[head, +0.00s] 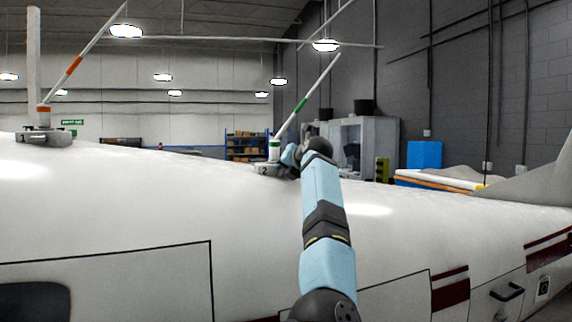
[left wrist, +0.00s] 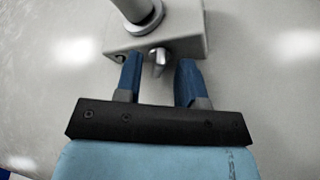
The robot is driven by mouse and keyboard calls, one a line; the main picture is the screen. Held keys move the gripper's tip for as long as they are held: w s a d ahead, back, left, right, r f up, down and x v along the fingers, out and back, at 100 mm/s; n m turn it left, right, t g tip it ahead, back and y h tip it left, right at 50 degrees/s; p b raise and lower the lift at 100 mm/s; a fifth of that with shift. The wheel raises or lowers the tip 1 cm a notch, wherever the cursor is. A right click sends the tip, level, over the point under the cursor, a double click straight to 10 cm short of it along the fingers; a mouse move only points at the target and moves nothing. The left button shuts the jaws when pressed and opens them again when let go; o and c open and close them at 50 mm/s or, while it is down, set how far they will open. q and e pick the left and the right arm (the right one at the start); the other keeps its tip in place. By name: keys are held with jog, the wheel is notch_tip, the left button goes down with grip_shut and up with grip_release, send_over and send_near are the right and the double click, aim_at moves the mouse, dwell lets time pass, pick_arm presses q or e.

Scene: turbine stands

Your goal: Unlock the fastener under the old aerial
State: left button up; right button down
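An aerial with a green band (head: 302,104) leans up to the right from a small base (head: 266,168) on top of the white fuselage. Another aerial with an orange-red band (head: 74,66) stands on a base (head: 40,135) at the far left. The frames do not mark which is old. My left gripper (head: 288,157) is at the green-banded aerial's base. In the left wrist view, its two blue fingers (left wrist: 159,68) are open, one on each side of a small metal fastener (left wrist: 160,58) at the edge of the grey base block (left wrist: 190,42). Gaps show between fastener and fingers. My right gripper is out of view.
The curved white fuselage (head: 130,200) fills the lower head view, below and around the bases. Shelves (head: 246,146), a grey cabinet (head: 380,140) and a blue box (head: 424,155) stand well behind it. The air above the fuselage between the two aerials is clear.

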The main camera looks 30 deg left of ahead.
pick_arm(q)
jog(key=shift+w+a+f, duration=0.15)
jog(key=shift+a, duration=0.1)
grip_shut()
jog(key=n+b, duration=0.1)
jog(key=n+t+h+b, duration=0.1)
jog(key=n+b, duration=0.1)
jog(key=shift+s+a+h, duration=0.15)
jog(key=shift+s+h, duration=0.05)
jog(key=shift+h, duration=0.1)
jog(key=shift+s+a+n+t+h+b, duration=0.1)
jog(key=shift+n+t+h+b, duration=0.3)
jog(key=shift+n+t+b, duration=0.45)
jog(key=shift+g, duration=0.25)
jog(key=shift+r, duration=0.2)
